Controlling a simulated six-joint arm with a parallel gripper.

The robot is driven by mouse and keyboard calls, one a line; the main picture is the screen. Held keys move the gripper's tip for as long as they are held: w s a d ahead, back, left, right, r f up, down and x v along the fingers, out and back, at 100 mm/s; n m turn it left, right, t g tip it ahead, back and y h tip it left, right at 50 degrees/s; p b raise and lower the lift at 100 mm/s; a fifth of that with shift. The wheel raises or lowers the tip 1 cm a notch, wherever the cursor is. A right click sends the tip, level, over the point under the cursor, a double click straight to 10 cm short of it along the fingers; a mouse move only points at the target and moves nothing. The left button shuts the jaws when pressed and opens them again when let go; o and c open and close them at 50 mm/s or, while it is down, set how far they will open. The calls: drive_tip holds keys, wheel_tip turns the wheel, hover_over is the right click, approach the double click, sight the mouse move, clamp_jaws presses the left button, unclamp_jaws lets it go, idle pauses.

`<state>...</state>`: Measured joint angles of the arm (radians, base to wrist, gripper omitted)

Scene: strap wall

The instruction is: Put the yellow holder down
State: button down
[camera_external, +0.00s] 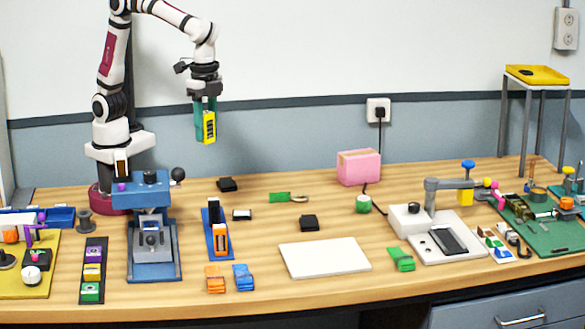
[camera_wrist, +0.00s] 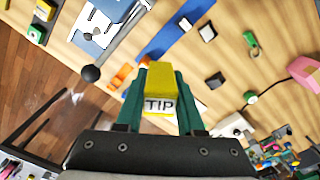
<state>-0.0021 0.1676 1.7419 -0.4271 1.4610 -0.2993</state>
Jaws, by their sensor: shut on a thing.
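My gripper (camera_external: 205,118) is shut on the yellow holder (camera_external: 209,128), with its green fingers on either side of it. The holder hangs upright in the air, high above the table, left of the middle in the external view. In the wrist view, the yellow holder (camera_wrist: 158,82) sits between the green fingers of my gripper (camera_wrist: 160,95) and shows a white label reading "TIP". The wooden table (camera_external: 330,222) lies well below it.
A white board (camera_external: 325,258) lies at the table's front middle. A blue rack (camera_external: 217,240) holds an orange and a dark piece. A blue press (camera_external: 150,240), pink box (camera_external: 358,167) and white weighing-like device (camera_external: 445,240) stand around. Bare wood shows between the small black blocks (camera_external: 309,222).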

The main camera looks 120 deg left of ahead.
drive_tip(key=r, duration=0.1)
drive_tip(key=s+r+n, duration=0.1)
drive_tip(key=shift+r, duration=0.35)
drive_tip(key=shift+f, duration=0.1)
idle(0.4)
drive_tip(key=w+a+f+n, duration=0.1)
drive_tip(key=w+f+n, duration=0.1)
drive_tip(key=f+n, duration=0.45)
drive_tip(key=w+a+f+n, duration=0.1)
drive_tip(key=w+f+n, duration=0.15)
drive_tip(key=f, duration=0.75)
hover_over(261, 226)
drive_tip(key=f, duration=0.7)
drive_tip(key=shift+d+f, duration=0.1)
drive_tip(key=shift+d, duration=0.1)
wheel_tip(261, 226, down, 3)
drive_tip(key=shift+f, duration=0.45)
drive_tip(key=shift+f, duration=0.15)
